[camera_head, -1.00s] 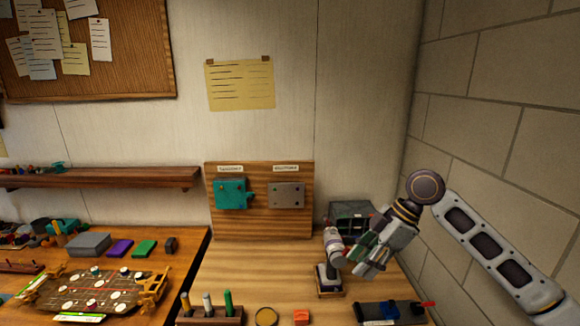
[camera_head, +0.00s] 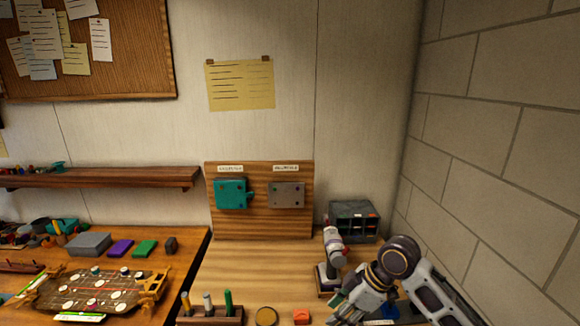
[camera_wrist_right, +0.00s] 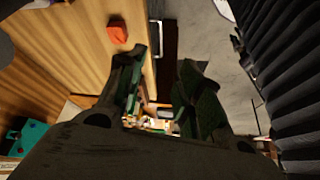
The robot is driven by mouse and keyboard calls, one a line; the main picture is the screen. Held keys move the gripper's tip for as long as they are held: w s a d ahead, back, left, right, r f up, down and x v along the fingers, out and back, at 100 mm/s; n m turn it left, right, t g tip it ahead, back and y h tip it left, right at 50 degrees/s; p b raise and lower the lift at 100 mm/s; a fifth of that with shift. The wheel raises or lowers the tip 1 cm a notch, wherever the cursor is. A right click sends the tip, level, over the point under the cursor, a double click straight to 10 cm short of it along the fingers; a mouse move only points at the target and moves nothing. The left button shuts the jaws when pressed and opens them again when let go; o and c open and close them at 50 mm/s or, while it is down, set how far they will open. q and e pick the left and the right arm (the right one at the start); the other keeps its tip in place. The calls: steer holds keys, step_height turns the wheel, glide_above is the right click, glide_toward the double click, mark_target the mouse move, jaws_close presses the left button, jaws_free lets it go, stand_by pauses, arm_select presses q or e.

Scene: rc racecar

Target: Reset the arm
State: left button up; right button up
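My right arm comes in from the lower right in the head view. Its gripper (camera_head: 340,312) is low over the front right of the wooden table, in front of the small white and grey device on a stand (camera_head: 329,262). In the right wrist view the two fingers of the right gripper (camera_wrist_right: 160,95) stand apart with a gap between them, and nothing is held. An orange block (camera_wrist_right: 118,32) lies on the table beyond the left finger; it also shows in the head view (camera_head: 301,316). My left gripper is in neither view.
A grey drawer box (camera_head: 354,220) stands at the back right near the brick wall. A rack with upright tools (camera_head: 210,314) and a round tin (camera_head: 266,316) are at the front. A board with teal and grey plates (camera_head: 258,225) stands behind. The table's middle is clear.

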steer(key=s+f+m+t, duration=0.2)
steer(key=s+f+m, duration=0.35)
steer(key=f, duration=0.35)
steer(key=s+d+f+m+h, duration=0.55)
steer(key=s+d+m, duration=0.25)
steer(key=s+d, duration=0.3)
steer(key=s+a+f+g+b, duration=0.1)
steer(key=s+f, duration=0.1)
steer(key=f, duration=1.6)
steer(key=s+f+b, duration=0.1)
steer(key=s+f, duration=0.1)
steer(key=f, duration=1.6)
steer(key=s+d+f+b, duration=0.1)
steer(key=s+d+f, duration=0.1)
steer(key=s+f, duration=0.8)
steer(key=s+d+f+g+b, duration=0.1)
steer(key=s+d+f, duration=0.1)
steer(key=s+f, duration=0.9)
steer(key=shift+s+n, duration=0.35)
steer(key=shift+n, duration=0.1)
